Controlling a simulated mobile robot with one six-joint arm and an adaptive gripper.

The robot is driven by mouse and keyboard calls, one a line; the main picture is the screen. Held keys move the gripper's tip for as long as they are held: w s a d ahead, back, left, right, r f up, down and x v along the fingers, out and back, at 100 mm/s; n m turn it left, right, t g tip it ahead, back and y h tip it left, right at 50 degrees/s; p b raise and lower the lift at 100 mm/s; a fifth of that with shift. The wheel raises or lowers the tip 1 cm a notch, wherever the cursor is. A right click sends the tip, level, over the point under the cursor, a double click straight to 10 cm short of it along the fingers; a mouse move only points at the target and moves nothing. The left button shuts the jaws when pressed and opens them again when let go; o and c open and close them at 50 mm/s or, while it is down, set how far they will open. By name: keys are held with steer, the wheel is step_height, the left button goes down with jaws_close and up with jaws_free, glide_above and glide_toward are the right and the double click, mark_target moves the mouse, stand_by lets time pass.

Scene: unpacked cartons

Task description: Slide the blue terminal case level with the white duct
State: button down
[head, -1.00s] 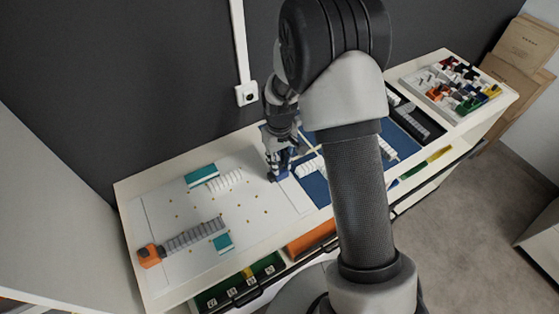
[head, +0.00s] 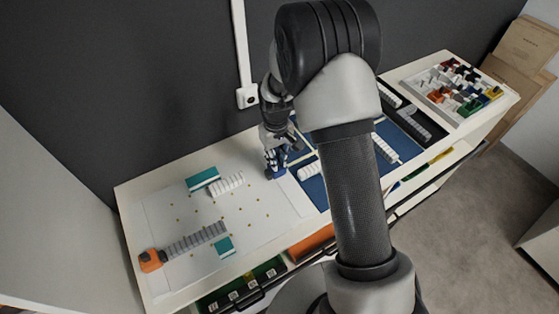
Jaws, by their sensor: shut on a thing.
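The blue terminal case (head: 276,174) is at the right part of the white board (head: 283,205), near the blue mat. My gripper (head: 276,166) reaches down from above and is shut on it; the fingers hide part of the case. A white ribbed duct (head: 227,185) lies on the board to the left of the case, with a clear gap between them. Another short white duct piece (head: 309,170) lies on the blue mat to the right. Whether the case touches the board is too small to tell.
A teal block (head: 203,178) lies behind the duct and a smaller one (head: 224,247) in front. A grey ribbed strip (head: 196,239) meets an orange block (head: 150,260) at front left. The blue mat (head: 314,191) is on the right. A tray (head: 460,90) of small parts stands far right.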

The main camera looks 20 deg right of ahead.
steer(key=w, duration=0.1)
steer(key=w+a, duration=0.1)
steer(key=w, duration=0.1)
steer(key=shift+w, duration=0.2)
steer(key=shift+s+d+r, duration=0.1)
steer(key=c, duration=1.6)
jaws_free()
steer(key=shift+o, duration=0.2)
step_height(320, 180, up, 12)
